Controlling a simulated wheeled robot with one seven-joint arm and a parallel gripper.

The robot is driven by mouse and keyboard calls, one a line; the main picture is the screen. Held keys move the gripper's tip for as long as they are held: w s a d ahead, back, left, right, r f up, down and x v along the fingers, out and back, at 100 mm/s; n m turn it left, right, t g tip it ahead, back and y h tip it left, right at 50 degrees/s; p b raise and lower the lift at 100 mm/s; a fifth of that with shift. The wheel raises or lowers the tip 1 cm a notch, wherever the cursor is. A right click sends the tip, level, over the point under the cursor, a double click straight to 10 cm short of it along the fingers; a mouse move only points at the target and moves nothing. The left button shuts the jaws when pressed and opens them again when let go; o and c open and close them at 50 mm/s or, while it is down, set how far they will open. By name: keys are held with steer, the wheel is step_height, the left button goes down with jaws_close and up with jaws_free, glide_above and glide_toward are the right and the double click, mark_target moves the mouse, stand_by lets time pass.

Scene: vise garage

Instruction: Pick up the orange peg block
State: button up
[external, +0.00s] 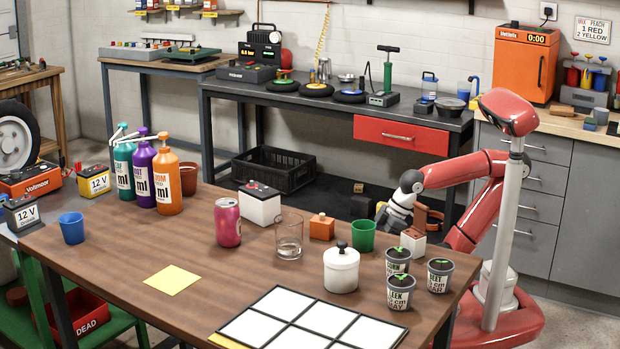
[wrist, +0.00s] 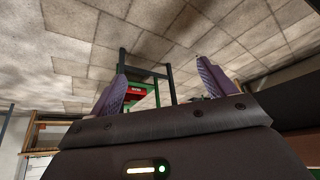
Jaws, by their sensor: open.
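The orange peg block (external: 321,228) stands on the wooden table, a small orange cube with a short peg on top. It sits between the clear glass (external: 289,237) and the green cup (external: 362,236). My gripper (external: 385,222) is at the table's right rear edge, to the right of the block and apart from it; its fingers are small in this view. In the wrist view my gripper (wrist: 162,85) shows two purple-grey fingers spread wide with nothing between them.
A white block with a brown top (external: 412,241) stands near my gripper. A white lidded jar (external: 341,270), several seedling cups (external: 398,262) and a white-panelled grid (external: 310,325) are in front. A red can (external: 228,222) and white battery (external: 260,205) stand left. The table's left middle is mostly clear.

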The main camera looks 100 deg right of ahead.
steer(key=shift+c, duration=0.3)
step_height(320, 180, up, 28)
steer(key=n+g+y+p, duration=0.2)
steer(key=n+g+y, duration=0.15)
steer(key=n, duration=0.85)
glide_above(322, 219)
steer(key=s+d, duration=0.2)
steer(key=d, duration=0.1)
step_height(322, 219, down, 5)
steer(key=b+x, duration=0.1)
steer(key=x, duration=0.7)
steer(key=shift+w+d+f, duration=0.1)
steer(key=shift+w+f, duration=0.1)
steer(key=c, duration=1.1)
